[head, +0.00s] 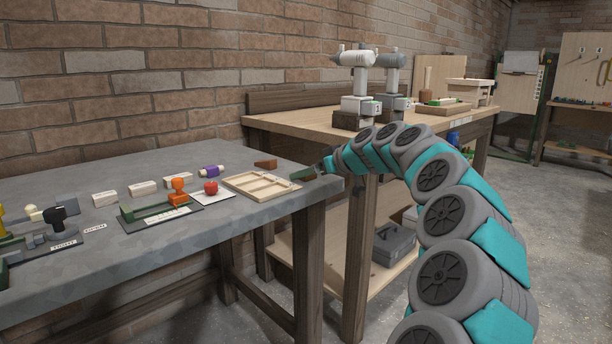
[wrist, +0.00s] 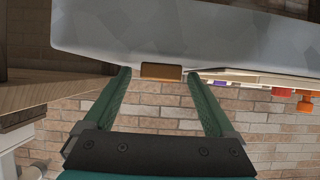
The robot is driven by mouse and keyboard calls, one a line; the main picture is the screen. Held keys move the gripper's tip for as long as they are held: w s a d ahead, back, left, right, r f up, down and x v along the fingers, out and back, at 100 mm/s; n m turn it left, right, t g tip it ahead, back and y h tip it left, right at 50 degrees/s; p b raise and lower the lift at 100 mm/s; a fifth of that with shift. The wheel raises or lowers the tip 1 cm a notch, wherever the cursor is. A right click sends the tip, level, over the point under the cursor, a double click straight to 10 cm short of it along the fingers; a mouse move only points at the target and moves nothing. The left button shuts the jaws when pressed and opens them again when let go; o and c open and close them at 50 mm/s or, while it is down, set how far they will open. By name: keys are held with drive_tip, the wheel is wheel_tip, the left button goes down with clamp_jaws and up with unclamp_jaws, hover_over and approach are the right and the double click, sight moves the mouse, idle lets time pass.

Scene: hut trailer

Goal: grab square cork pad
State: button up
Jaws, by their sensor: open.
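A small brown block-like piece, which looks like the square cork pad (head: 265,163), lies on the grey table near its right back edge, behind the wooden tray. In the wrist view the brown pad (wrist: 161,72) shows edge-on, between the two fingertips in the picture and seemingly beyond them. My gripper (head: 296,176) is open and empty at the table's right end, to the right of the pad and apart from it. Its two green fingers (wrist: 158,76) are spread wide in the wrist view, which looks upside down.
A shallow wooden tray (head: 262,185) lies just left of my gripper. A red apple-like object (head: 211,187), a purple roll (head: 211,171), an orange stamp (head: 178,190) and pale blocks (head: 143,187) stand farther left. A wooden workbench (head: 300,125) with drill presses stands behind.

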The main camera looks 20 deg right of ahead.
drive_tip(key=c, duration=1.4)
